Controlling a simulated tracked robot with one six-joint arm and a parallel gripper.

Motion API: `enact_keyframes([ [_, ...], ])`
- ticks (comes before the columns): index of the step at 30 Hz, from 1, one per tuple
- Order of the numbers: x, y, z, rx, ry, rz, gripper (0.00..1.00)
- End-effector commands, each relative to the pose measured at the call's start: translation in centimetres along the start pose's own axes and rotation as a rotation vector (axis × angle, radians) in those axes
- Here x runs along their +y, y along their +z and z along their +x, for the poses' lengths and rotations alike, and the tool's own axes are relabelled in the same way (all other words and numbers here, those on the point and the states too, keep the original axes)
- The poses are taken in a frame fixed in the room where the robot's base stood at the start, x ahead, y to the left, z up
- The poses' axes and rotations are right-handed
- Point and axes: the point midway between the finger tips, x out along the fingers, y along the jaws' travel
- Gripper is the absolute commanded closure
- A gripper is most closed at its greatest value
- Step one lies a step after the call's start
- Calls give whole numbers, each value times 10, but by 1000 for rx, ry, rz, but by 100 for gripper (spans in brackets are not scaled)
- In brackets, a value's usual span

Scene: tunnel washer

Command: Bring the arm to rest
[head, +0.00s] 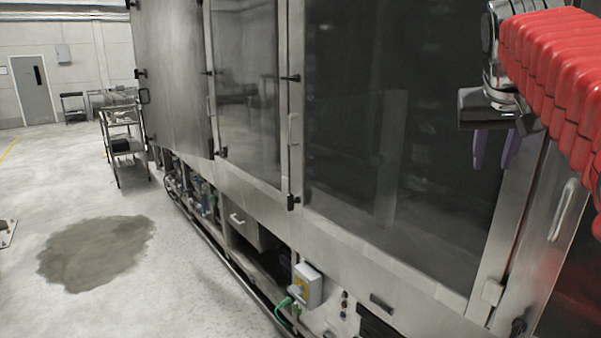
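My arm comes in at the upper right of the head view, with a red ribbed cover on it. My gripper (493,150) hangs from its end with two purple fingers pointing down. The fingers look a little apart, with a narrow gap between them, and nothing shows in the gap. The gripper is in front of the dark glass panel (400,120) of the washer, near the panel's right edge. How far it is from the glass I cannot tell.
The washer's framed doors (245,90) run along the right side. A yellow and grey switch box (307,287) with a green cable sits low on it. A metal cart (124,140) stands beside the washer. A dark wet patch (95,252) lies on the otherwise open floor at left.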

Motion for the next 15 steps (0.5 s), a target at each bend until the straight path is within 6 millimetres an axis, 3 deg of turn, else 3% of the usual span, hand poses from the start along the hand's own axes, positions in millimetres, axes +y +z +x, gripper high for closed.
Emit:
enact_keyframes([
  [15, -66, 134, 52, -74, -145, -126, 72],
])
